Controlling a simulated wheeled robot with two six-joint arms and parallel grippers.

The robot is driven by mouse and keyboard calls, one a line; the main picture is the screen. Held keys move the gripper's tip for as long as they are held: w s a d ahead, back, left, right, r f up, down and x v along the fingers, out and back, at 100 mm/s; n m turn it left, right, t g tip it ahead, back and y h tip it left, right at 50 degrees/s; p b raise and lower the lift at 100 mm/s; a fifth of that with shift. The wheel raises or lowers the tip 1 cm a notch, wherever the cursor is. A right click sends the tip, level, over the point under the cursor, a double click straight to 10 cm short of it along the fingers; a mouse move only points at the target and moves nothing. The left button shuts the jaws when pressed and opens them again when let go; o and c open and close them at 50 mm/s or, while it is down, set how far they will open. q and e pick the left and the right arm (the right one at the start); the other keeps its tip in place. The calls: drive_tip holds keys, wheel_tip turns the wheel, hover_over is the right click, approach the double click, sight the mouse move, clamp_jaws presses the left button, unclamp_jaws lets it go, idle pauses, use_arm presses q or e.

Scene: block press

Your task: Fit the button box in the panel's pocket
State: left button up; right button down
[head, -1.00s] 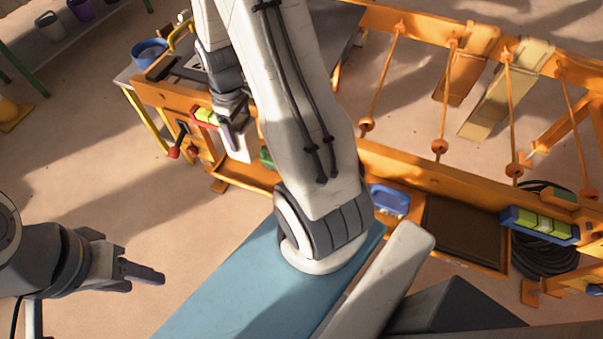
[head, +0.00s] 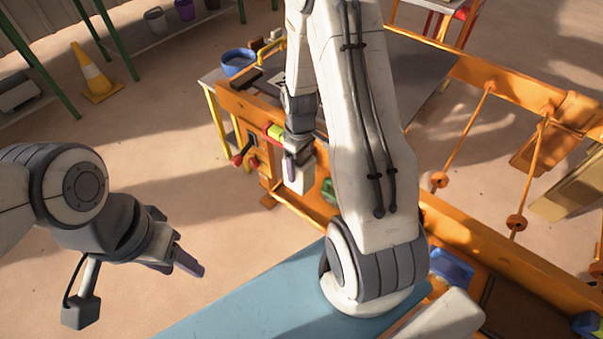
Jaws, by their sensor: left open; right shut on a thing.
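My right gripper (head: 291,162) is in front of the orange panel (head: 236,104), its purple finger against a small pale box (head: 299,180). This looks like the button box, held shut and hanging at the gripper's tip. I see no buttons on it from here, and its far side is hidden. The panel's pocket cannot be made out; my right forearm covers part of the frame. A red and yellow-green piece (head: 272,132) is on the panel close beside the gripper. My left gripper (head: 177,267) is open and empty over bare floor at the left.
Red-knobbed levers (head: 242,154) stick out of the panel's left side. A blue bucket (head: 238,63) stands behind it. A green piece (head: 328,191) and a blue tray (head: 451,268) are by the orange frame. A traffic cone (head: 93,76) stands far left.

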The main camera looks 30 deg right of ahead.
drive_tip(key=shift+d+f, duration=0.1)
drive_tip(key=shift+f, duration=1.4)
drive_tip(key=shift+f, duration=0.1)
drive_tip(key=shift+f+b, duration=0.15)
drive_tip(key=shift+b, duration=0.2)
unclamp_jaws()
